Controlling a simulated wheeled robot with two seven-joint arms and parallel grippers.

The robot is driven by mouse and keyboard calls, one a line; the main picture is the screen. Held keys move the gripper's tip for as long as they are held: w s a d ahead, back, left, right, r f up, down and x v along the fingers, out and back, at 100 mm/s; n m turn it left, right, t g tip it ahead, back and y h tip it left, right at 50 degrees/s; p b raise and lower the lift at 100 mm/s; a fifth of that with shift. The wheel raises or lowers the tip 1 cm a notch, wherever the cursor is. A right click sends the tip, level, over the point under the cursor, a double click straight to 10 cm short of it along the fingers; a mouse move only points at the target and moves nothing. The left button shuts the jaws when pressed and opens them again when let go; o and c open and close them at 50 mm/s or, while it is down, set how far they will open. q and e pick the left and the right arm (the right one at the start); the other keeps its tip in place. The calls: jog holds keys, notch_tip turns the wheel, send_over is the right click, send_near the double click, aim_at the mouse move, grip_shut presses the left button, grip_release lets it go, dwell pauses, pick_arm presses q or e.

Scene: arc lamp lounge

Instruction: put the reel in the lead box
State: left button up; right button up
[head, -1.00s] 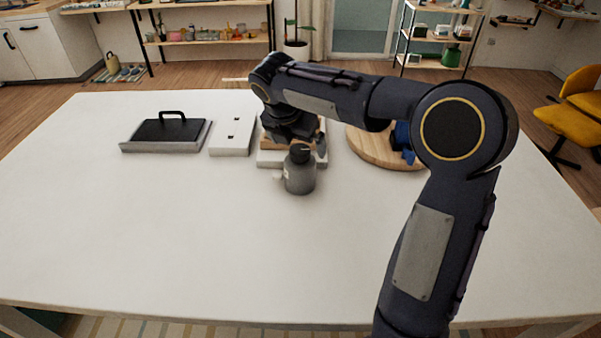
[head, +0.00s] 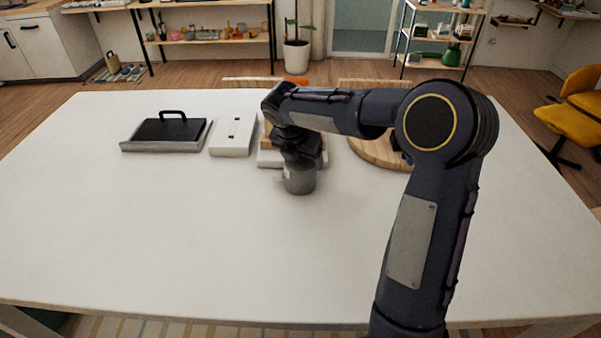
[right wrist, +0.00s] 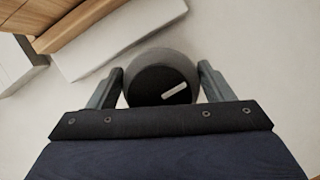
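A grey jar-like cylinder with a dark cap (head: 299,183) stands upright on the white table; its top shows in the right wrist view (right wrist: 160,85). My right gripper (head: 299,160) is over it, pointing down. In the right wrist view the fingers (right wrist: 160,80) are spread on either side of the cap; I cannot tell whether they touch it. A white box or tray with wooden parts (head: 265,159) is just behind, partly hidden by my gripper. My left gripper is out of view.
A flat white block (head: 232,138) with two small dark marks is left of the gripper. Further left is a grey tray (head: 165,149) holding a black, handled piece. A round wooden board (head: 369,151) is right. The table's front and left are clear.

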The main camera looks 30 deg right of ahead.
jog(key=c, duration=1.3)
jog(key=shift+o, duration=0.2)
jog(key=shift+r, duration=0.15)
jog(key=shift+r, duration=0.55)
jog(key=s+a+r, duration=0.9)
jog(key=a+r, duration=0.1)
jog(key=r, duration=0.1)
jog(key=shift+s+a+r+b, duration=0.2)
jog(key=shift+r+b, duration=0.1)
jog(key=shift+r, duration=0.05)
